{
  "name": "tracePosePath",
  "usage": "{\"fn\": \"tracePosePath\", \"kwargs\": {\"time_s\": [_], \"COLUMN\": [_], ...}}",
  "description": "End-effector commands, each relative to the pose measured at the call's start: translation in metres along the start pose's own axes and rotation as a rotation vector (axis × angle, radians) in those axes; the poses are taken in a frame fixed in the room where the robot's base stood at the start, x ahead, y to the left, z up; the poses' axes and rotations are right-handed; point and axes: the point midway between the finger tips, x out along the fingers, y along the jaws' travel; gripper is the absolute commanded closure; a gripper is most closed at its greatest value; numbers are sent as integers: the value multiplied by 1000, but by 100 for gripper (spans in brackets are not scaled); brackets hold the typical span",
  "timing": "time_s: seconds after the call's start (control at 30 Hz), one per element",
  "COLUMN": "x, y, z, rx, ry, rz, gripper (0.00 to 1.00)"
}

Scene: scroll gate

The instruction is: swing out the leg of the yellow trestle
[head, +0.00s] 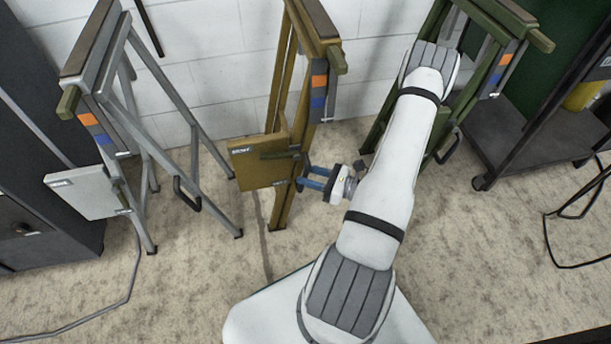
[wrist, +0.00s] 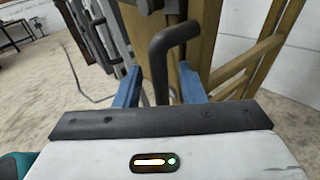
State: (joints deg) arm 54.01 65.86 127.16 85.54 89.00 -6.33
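The yellow trestle (head: 283,205) stands against the wall in the middle of the head view, its legs close together. A yellow panel (head: 255,163) sticks out from its lower left side. Its tall yellow side fills the middle of the wrist view (wrist: 205,35). A dark bent handle (wrist: 161,62) shows there in front of it. My gripper (head: 313,178) is at the trestle's lower right side. In the wrist view its two blue fingers (wrist: 160,86) are apart, one on each side of the handle, with gaps visible. The handle is mostly hidden in the head view.
A grey trestle (head: 193,155) with its legs spread stands at left. A green trestle (head: 435,135) stands at right, partly behind my arm. A dark cart (head: 530,135) stands at far right and a dark cabinet (head: 45,215) at far left. Cables lie on the floor.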

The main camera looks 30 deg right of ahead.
Motion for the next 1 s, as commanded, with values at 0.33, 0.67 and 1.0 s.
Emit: {"fn": "tracePosePath", "kwargs": {"time_s": [0.33, 0.67, 1.0], "x": [15, 15, 15], "y": [0, 1, 1], "z": [0, 0, 0], "rx": [0, 0, 0], "ry": [1, 1, 1], "rz": [2, 2, 3], "gripper": [64, 81, 100]}}
